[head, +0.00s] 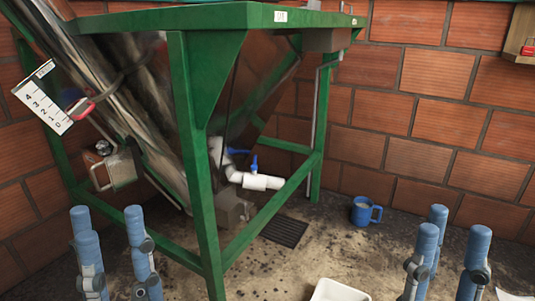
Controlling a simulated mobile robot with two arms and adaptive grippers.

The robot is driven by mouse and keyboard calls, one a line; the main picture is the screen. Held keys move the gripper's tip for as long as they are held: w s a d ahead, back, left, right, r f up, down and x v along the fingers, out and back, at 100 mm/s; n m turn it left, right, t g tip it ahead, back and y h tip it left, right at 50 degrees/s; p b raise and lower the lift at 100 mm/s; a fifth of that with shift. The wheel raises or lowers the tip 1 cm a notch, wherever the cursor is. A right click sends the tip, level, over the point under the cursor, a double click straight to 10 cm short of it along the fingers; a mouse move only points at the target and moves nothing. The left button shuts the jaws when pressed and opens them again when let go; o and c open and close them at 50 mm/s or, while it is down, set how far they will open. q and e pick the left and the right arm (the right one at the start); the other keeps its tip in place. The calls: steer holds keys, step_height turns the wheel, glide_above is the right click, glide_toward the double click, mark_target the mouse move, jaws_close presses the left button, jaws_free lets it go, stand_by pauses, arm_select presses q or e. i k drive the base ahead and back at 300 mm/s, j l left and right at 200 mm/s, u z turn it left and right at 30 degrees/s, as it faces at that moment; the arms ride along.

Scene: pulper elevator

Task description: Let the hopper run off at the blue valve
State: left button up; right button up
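The blue valve (254,163) is a small blue handle on a white pipe (262,182) low inside the green frame. The pipe's end points right, and no flow from it can be made out. The dark hopper (262,88) hangs in the frame above, partly hidden by the green legs. My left gripper (110,238) is at the lower left, fingers up and spread, with nothing between them. My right gripper (453,240) is at the lower right, also spread and empty. Both are well away from the valve.
A green leg (195,150) and brace (268,213) stand in front of the pipe. A floor grate (284,231) lies below it. A blue mug (363,212) and white tray (338,291) are on the floor. A scale plate (42,98) and metal-handled plate (122,170) are at left.

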mark_target(253, 166)
steer(key=l+z, duration=0.65)
steer(key=i+l+z, duration=0.1)
steer(key=l+z, duration=0.25)
steer(key=i+l+z, duration=0.25)
steer(key=i+l, duration=0.2)
steer(key=i+l+z, duration=0.3)
steer(key=i, duration=0.2)
steer(key=i+u, duration=0.75)
steer(key=i, duration=0.15)
steer(key=i+l+u, duration=0.35)
steer(key=i+j+u, duration=0.25)
steer(key=i+u, duration=0.7)
steer(key=i, duration=0.2)
steer(key=i+l+u, duration=0.15)
steer(key=i+u, duration=0.35)
steer(key=i, duration=0.1)
